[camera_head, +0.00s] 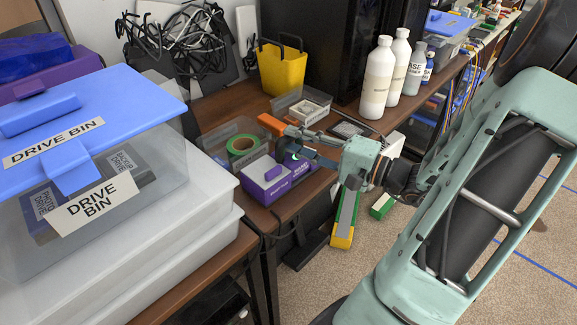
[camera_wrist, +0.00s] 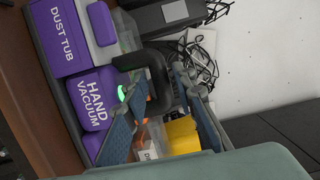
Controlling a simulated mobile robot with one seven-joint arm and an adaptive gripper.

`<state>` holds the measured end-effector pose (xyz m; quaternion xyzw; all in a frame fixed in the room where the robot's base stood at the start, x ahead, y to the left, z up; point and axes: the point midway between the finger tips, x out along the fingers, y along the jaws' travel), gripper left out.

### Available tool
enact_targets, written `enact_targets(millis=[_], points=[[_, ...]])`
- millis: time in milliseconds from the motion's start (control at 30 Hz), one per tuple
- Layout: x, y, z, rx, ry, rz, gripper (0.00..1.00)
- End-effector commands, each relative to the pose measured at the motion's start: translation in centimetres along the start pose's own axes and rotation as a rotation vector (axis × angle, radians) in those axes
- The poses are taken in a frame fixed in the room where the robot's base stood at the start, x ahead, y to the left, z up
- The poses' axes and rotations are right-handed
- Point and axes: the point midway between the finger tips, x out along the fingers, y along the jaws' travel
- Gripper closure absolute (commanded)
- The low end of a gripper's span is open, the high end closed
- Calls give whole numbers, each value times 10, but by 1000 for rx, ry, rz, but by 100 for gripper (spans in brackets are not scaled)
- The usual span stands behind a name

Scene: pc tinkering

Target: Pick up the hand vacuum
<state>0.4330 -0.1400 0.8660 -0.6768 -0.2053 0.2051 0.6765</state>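The hand vacuum (camera_wrist: 92,108) is a purple body with a white "HAND VACUUM" label, left of my fingers in the wrist view. A dark, rounded, handle-like part (camera_wrist: 157,78) lies beside it, between my fingertips; I cannot tell whether it belongs to the vacuum. My gripper (camera_wrist: 160,72) is open, its two blue-grey fingers spread apart, and no firm grip on anything shows. In the head view my gripper (camera_head: 306,147) hovers over the back desk, and its fingers partly hide the purple vacuum (camera_head: 300,168).
A purple box labelled "DUST TUB" (camera_wrist: 62,40) stands beside the vacuum. Around it are a clear bin with green tape (camera_head: 243,145), a yellow bin (camera_head: 283,72) and white bottles (camera_head: 377,78). A blue-lidded drive bin (camera_head: 90,110) stands at left. Cables hang on the wall.

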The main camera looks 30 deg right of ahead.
Motion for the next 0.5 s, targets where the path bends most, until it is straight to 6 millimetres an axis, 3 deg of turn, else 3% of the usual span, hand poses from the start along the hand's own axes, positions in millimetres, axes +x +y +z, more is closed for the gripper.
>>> enact_targets(millis=[133, 400, 500], points=[[19, 1, 0, 0, -1, 0, 75], [23, 0, 0, 0, 0, 1, 75], [23, 0, 0, 0, 0, 1, 84]])
